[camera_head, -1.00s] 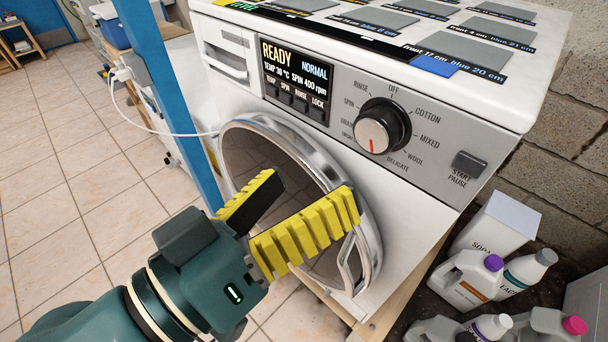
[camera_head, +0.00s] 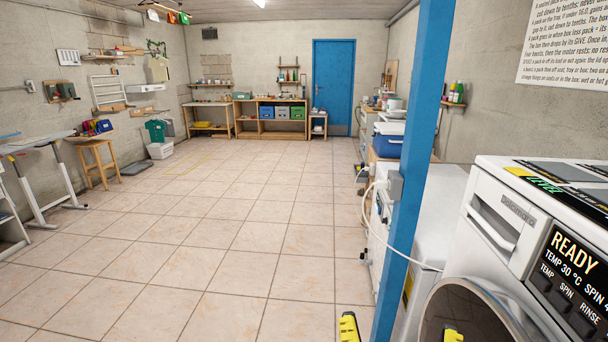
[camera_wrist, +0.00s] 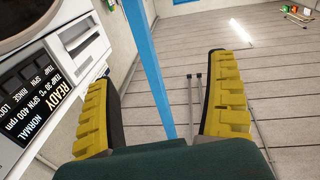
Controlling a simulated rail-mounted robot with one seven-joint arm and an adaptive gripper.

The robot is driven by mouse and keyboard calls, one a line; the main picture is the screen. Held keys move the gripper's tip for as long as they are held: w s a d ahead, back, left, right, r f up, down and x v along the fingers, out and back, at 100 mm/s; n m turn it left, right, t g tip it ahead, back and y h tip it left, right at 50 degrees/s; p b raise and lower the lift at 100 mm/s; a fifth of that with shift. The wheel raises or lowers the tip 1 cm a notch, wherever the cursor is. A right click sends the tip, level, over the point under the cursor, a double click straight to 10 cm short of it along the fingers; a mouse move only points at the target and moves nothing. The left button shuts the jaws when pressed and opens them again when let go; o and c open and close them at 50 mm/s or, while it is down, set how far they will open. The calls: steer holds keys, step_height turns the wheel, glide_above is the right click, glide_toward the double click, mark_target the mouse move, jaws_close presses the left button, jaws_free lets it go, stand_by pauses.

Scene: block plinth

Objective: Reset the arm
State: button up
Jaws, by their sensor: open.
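My gripper shows in the wrist view (camera_wrist: 160,115) with its two yellow ridged fingers wide apart and nothing between them. In the head view only the yellow fingertips of my gripper (camera_head: 400,330) show at the bottom edge, in front of the washing machine door; the rest is below the frame. The washing machine (camera_head: 487,225) stands at the right with its display reading READY. Its round door (camera_head: 470,305) is cut by the frame's bottom edge. In the wrist view the washing machine's panel (camera_wrist: 90,45) appears upside down at the left.
A blue post (camera_head: 415,150) stands beside the washing machine, with a white cable near it. The tiled floor (camera_head: 200,240) is wide and clear. A wooden stool (camera_head: 97,160) and a white table are at the left. Shelves and a blue door (camera_head: 333,85) are at the back.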

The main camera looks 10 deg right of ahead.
steer(key=s+a+r+n+t+y, duration=0.2)
steer(key=a+r+n+t+y, duration=0.1)
steer(key=a+r+t+y, duration=0.3)
step_height(320, 180, up, 39)
steer(key=a+g+p, duration=0.1)
steer(key=p, duration=3.7)
steer(key=shift+w+a+f+y, duration=0.2)
steer(key=shift+w+y, duration=0.1)
steer(key=shift+w, duration=0.05)
